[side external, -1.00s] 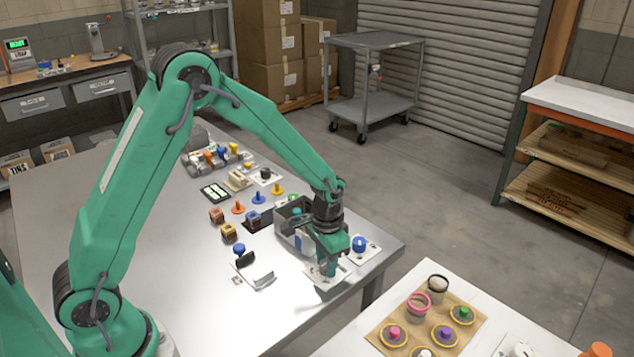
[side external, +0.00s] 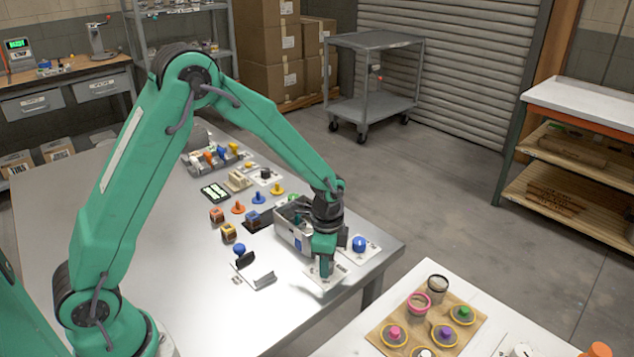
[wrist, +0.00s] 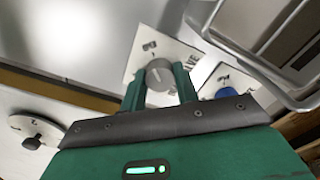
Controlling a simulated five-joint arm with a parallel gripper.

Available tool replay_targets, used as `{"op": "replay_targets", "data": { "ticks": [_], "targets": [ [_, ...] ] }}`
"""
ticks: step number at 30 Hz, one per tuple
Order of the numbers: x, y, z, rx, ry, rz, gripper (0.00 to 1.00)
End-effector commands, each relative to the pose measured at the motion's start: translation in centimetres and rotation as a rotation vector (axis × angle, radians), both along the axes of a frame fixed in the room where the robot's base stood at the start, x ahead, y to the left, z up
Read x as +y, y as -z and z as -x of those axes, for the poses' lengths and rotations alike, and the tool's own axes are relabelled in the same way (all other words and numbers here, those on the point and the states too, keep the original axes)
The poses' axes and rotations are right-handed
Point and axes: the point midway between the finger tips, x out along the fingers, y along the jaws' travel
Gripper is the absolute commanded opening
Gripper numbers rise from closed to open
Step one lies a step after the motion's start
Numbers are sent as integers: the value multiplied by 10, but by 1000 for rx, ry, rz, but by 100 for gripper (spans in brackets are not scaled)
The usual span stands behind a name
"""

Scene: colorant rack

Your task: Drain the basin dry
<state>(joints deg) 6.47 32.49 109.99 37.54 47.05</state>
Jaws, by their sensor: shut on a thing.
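The grey metal basin (side external: 286,235) stands near the far right end of the steel table, partly hidden behind my gripper. A metal rim with a wire-like handle (wrist: 225,45) shows at the upper right of the wrist view. A grey round knob (wrist: 158,92) sits on a white plate (wrist: 140,62) with lettering that seems to end in "VALVE". My gripper (wrist: 160,76) points down at this plate, shut on the grey knob, with one finger on each side. In the side view my gripper (side external: 325,268) hides the knob, in front of the basin.
A blue knob (side external: 359,244) on its own white plate is right of my gripper; it also shows in the wrist view (wrist: 228,93). A grey bracket (side external: 264,280) lies to the left. The table edge is close, with a separate white table (side external: 400,290) beyond a gap.

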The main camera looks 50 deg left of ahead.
Motion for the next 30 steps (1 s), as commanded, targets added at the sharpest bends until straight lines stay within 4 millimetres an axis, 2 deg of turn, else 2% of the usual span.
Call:
{"op": "replay_targets", "data": {
  "ticks": [13, 14, 16, 17, 30],
  "targets": [
    [0, -1, -1, -2, 13, 0, 8],
    [0, -1, -1, -2, 13, 0, 36],
    [0, -1, -1, -1, 12, 0, 50],
    [0, -1, 0, -1, 12, 0, 52],
    [0, -6, 0, -1, 12, 0, 52]
  ]
}}
